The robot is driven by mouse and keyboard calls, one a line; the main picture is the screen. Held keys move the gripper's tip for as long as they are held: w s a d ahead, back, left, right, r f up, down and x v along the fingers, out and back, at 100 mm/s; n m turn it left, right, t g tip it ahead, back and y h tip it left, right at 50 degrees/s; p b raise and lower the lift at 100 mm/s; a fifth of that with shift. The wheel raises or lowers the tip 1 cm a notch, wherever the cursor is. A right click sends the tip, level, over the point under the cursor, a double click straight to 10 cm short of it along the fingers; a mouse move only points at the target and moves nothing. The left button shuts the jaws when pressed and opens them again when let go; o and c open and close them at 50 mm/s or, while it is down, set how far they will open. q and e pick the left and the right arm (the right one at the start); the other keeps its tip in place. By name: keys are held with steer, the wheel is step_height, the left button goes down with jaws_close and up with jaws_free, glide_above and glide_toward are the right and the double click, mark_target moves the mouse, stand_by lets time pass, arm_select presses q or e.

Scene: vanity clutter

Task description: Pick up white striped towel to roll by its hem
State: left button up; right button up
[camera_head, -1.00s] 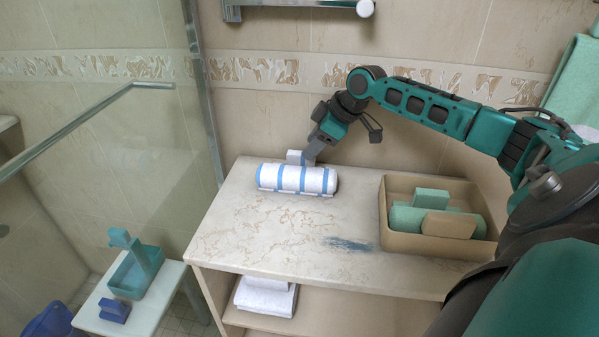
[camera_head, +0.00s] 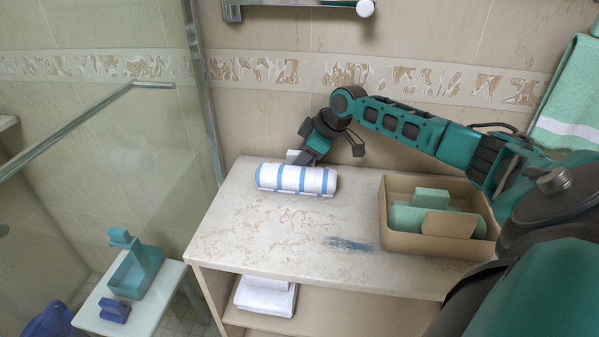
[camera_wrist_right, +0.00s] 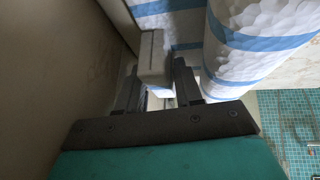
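The white striped towel (camera_head: 296,179) lies rolled on the back left of the countertop, with blue bands around it. In the right wrist view the roll (camera_wrist_right: 250,55) fills the upper right, with a flatter striped part (camera_wrist_right: 172,20) beside it. My right gripper (camera_head: 302,160) is low behind the towel, between it and the wall. Its two fingers (camera_wrist_right: 158,88) stand apart, with a grey-white block (camera_wrist_right: 154,58) near their tips. Whether the fingers touch the towel cannot be told. My left gripper is in neither view.
A tan box (camera_head: 400,243) with green and tan blocks stands at the counter's right. The countertop (camera_head: 270,228) is clear in front of the towel, apart from a blue-grey smear. Folded white towels (camera_head: 266,297) lie on the shelf below. A glass panel stands at left.

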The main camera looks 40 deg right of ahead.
jaws_close()
